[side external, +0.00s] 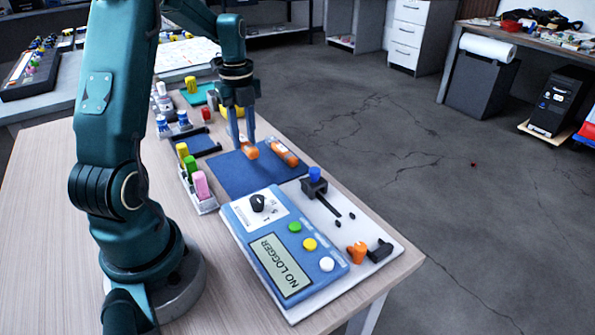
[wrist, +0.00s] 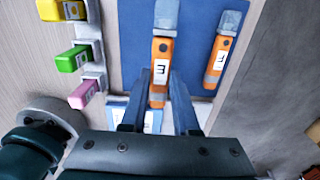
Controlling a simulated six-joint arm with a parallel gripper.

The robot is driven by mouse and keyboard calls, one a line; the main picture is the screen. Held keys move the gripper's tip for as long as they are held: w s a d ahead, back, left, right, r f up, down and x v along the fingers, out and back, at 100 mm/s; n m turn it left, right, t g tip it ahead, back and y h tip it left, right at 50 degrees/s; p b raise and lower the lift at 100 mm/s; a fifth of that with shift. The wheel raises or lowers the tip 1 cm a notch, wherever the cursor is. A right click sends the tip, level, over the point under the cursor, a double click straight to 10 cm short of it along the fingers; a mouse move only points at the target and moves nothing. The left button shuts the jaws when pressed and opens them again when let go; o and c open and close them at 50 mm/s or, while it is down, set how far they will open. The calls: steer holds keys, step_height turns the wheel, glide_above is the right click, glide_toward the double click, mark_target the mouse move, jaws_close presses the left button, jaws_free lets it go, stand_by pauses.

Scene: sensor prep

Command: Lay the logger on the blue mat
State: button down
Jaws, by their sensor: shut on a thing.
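My gripper (side external: 242,142) is shut on an orange logger (side external: 249,151) over the blue mat (side external: 228,178). In the wrist view the fingers (wrist: 156,88) stand on either side of this logger (wrist: 160,50), which has a clear grey end and a white label with a dark character. It lies flat at or just above the mat (wrist: 134,40); I cannot tell whether it touches. A second orange logger (side external: 285,152) lies on the mat to its right, apart from it; it also shows in the wrist view (wrist: 217,60).
A blue panel (side external: 285,245) reading "NO LOGGER", with a knob and buttons, stands on a white board in front of the mat. A rack with yellow, green and pink blocks (side external: 200,185) is left of the mat. Blue-capped bottles (side external: 162,123) stand behind. The table's right edge is close.

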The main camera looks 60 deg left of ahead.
mark_target(262, 170)
steer(key=w, duration=0.1)
steer(key=w+d+f, duration=0.1)
steer(key=f, duration=0.1)
steer(key=shift+w+d, duration=0.25)
steer(key=shift+w, duration=0.15)
steer(key=shift+f, duration=2)
steer(key=shift+f, duration=0.15)
steer(key=c, duration=0.7)
jaws_free()
steer(key=shift+o, duration=0.2)
